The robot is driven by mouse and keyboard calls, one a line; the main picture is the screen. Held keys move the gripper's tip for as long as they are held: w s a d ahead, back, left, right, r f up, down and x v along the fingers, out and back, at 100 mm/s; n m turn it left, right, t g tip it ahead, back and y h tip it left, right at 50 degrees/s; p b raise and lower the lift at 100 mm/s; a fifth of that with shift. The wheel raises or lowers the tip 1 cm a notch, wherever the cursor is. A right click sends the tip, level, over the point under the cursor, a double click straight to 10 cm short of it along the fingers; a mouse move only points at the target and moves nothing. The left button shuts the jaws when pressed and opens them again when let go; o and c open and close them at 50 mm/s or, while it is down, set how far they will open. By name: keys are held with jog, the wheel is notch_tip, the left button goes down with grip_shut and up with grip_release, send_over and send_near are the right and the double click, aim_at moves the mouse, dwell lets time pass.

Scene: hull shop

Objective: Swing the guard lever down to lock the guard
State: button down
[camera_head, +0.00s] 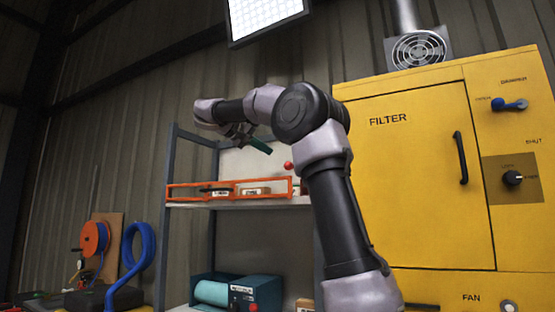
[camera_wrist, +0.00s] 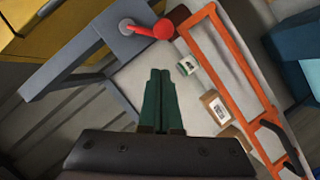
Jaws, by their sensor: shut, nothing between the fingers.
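The guard is an orange frame (camera_head: 230,183) along the front of a rack shelf. It crosses the right side of the wrist view (camera_wrist: 232,65). The guard lever has a red ball knob (camera_head: 288,166) by the guard's right end. In the wrist view the red lever (camera_wrist: 148,29) runs from a pivot on a grey rack post to its knob. My gripper (camera_wrist: 160,72) has green fingers, shut together and empty. Its tips are apart from the knob, just below it in that picture. In the head view my gripper (camera_head: 267,150) is left of and above the knob.
Small boxes (camera_wrist: 214,107) lie on the shelf behind the guard. The grey rack post (camera_wrist: 75,65) is close to the lever. A yellow filter cabinet (camera_head: 410,180) stands right of the rack. A blue hose (camera_head: 140,250) and orange reel (camera_head: 94,238) are at the lower left.

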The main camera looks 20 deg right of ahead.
jog(key=shift+s+d+f, duration=0.2)
jog(key=shift+d+f, duration=0.55)
jog(key=shift+d, duration=0.35)
jog(key=shift+s+d+f, duration=0.2)
jog(key=shift+d+f, duration=0.55)
jog(key=shift+d, duration=0.3)
jog(key=shift+f, duration=0.1)
jog(key=shift+s+d+f+n+g+h, duration=0.15)
jog(key=shift+f+n+h, duration=0.25)
jog(key=shift+n, duration=0.2)
jog(key=shift+s+d+f+n+g+h, duration=0.15)
jog(key=shift+f+n+h, duration=0.15)
jog(key=shift+f+n, duration=0.25)
jog(key=shift+a+r, duration=0.1)
